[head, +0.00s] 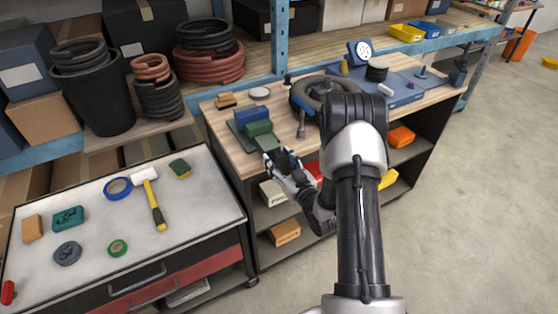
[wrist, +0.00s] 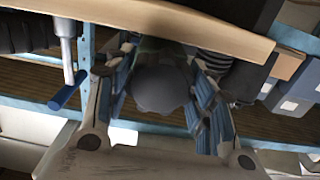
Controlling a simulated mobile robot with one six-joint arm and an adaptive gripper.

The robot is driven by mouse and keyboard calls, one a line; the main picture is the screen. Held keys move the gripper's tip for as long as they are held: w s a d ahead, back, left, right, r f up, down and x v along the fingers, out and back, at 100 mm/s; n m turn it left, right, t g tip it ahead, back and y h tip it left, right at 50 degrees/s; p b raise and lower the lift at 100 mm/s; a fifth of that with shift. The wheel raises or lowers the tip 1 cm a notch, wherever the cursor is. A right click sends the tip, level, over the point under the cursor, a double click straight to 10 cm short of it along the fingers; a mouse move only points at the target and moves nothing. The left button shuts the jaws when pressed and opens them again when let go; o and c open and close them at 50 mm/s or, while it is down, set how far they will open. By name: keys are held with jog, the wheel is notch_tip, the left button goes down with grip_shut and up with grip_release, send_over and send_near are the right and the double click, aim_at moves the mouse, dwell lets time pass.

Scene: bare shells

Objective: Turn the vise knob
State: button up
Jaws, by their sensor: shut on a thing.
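The vise (head: 259,128), with green and blue blocky parts, sits at the front left edge of the wooden workbench. My gripper (head: 275,158) is at the vise's front end, just off the bench edge. In the wrist view a round grey knob (wrist: 160,88) with a scalloped edge lies between the two blue-padded fingers of my gripper (wrist: 165,100), which are shut on it. In the head view my gripper hides the knob.
The workbench top (head: 222,125) edge runs close beside my gripper. Open shelves below hold boxes, including an orange one (head: 284,232). A tool cart (head: 95,205) with a hammer (head: 152,200) and tape rolls stands at left.

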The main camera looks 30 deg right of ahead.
jog(key=c, duration=0.4)
jog(key=shift+o, duration=0.2)
jog(key=shift+m, duration=0.3)
jog(key=m+b, duration=0.1)
jog(key=m, duration=0.3)
jog(key=shift+m+b, duration=0.3)
jog(key=m, duration=0.4)
jog(key=shift+m+b, duration=0.3)
jog(key=shift+b, duration=0.05)
jog(key=m, duration=0.5)
jog(key=shift+m, duration=2.4)
jog(key=o, duration=1)
